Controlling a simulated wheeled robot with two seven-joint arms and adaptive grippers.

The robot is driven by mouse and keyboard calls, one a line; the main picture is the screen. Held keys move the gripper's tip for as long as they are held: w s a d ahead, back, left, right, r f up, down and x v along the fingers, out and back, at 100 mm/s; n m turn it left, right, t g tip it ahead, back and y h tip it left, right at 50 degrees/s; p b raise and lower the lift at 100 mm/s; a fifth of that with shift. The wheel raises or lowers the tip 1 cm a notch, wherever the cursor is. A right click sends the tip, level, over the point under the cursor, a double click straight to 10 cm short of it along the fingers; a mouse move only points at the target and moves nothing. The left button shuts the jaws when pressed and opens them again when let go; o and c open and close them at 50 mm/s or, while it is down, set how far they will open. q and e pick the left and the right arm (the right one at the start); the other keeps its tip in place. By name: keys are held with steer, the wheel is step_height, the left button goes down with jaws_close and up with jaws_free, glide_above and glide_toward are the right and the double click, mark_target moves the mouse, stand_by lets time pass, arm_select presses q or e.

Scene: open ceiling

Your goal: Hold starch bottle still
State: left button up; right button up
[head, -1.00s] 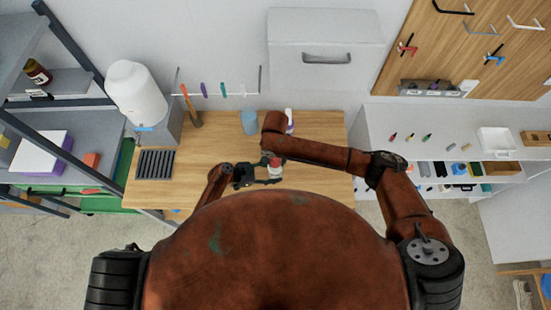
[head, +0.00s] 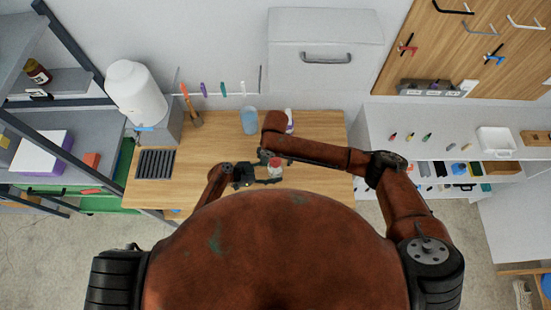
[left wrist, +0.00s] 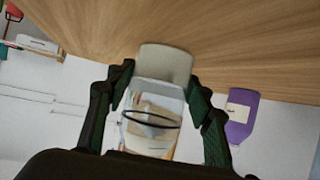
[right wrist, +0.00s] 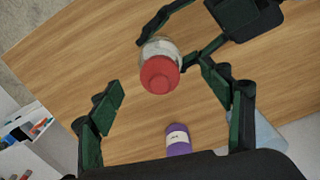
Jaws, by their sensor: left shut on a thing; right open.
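The starch bottle (head: 275,172) is a small clear jar with a red cap, upright near the table's front edge. In the right wrist view its red cap (right wrist: 160,76) faces me. My left gripper (head: 268,172) is shut around the jar's body from the left.
A bluish cup (head: 249,121) and a purple-and-white bottle (right wrist: 178,140) stand farther back on the wooden table (head: 215,150). A dark grate (head: 156,164) and a white tank (head: 136,92) are at the left.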

steer(key=shift+r, duration=0.15)
steer(key=shift+r, duration=2.9)
arm_select(q)
steer(key=o, duration=0.9)
steer(key=shift+o, duration=0.2)
steer(key=shift+a, duration=0.1)
steer(key=v, duration=1.2)
steer(key=shift+f, duration=0.1)
